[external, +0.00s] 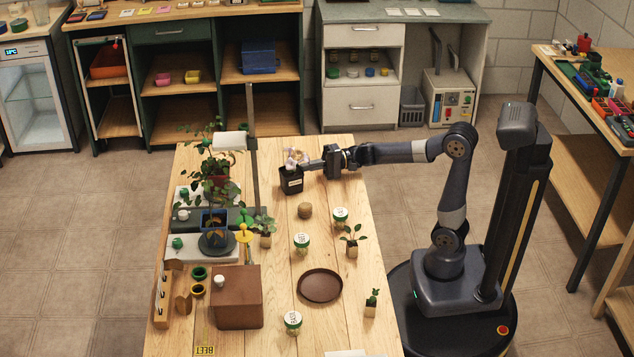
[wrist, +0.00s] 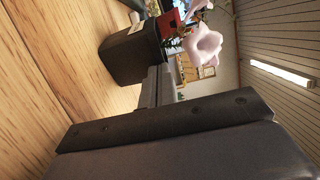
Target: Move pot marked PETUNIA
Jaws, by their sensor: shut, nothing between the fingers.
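A black square pot (external: 291,182) with a small pale label and pale pink flowers stands upright at the far end of the wooden table; the label is too small to read. In the wrist view the black pot (wrist: 128,54) lies just ahead of my fingers, with a pink flower (wrist: 203,45) beside it. My gripper (external: 307,166) is at the right side of the pot, level with its upper part. Its fingers (wrist: 158,86) are shut with nothing between them. I cannot tell whether they touch the pot.
Several lidded jars (external: 302,243), a brown round tray (external: 320,286), small seedling pots (external: 352,247) and a brown box (external: 236,297) stand nearer on the table (external: 275,340). A lamp post (external: 253,150) and leafy plants are left of the pot.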

